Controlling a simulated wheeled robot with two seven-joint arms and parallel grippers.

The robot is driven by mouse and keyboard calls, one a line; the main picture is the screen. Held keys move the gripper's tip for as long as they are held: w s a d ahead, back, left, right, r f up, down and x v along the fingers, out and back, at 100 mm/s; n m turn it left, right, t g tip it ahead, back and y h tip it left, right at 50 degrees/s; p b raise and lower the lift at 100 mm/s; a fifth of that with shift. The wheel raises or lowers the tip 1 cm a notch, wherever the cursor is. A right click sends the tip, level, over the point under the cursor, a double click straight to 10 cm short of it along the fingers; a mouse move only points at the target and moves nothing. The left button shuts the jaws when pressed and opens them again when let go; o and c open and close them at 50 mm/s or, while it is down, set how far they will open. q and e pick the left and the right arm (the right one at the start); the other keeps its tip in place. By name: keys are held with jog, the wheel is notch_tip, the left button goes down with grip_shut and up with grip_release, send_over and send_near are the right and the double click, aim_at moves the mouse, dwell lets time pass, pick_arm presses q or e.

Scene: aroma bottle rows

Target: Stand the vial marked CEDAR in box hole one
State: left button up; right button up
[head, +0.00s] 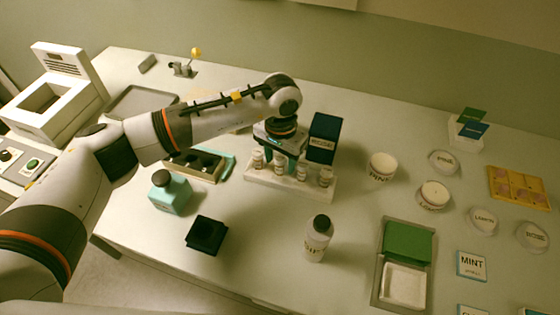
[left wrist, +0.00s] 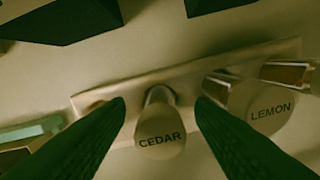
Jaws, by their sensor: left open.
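The vial marked CEDAR (left wrist: 160,140) shows its labelled cap in the left wrist view, standing in a white rack (head: 250,177). My left gripper (head: 284,152) is above the rack in the head view. It is open, and its green fingers (left wrist: 160,115) lie on either side of the CEDAR vial, with gaps visible in the wrist view. A vial marked LEMON (left wrist: 268,108) stands to the right, beyond the right finger. The head view shows several vials whose cap labels I cannot read. The box with dark holes (head: 206,178) lies left of the rack, partly hidden by my arm.
A dark blue box (head: 325,138) stands behind the rack. A teal bottle (head: 169,192), a black open box (head: 206,235) and a white bottle (head: 318,238) stand in front. Jars (head: 382,167) and a green-and-white tray (head: 405,260) are on the right.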

pick_arm(q)
jog(key=shift+f, duration=0.15)
jog(key=c, duration=1)
jog(key=shift+c, duration=0.3)
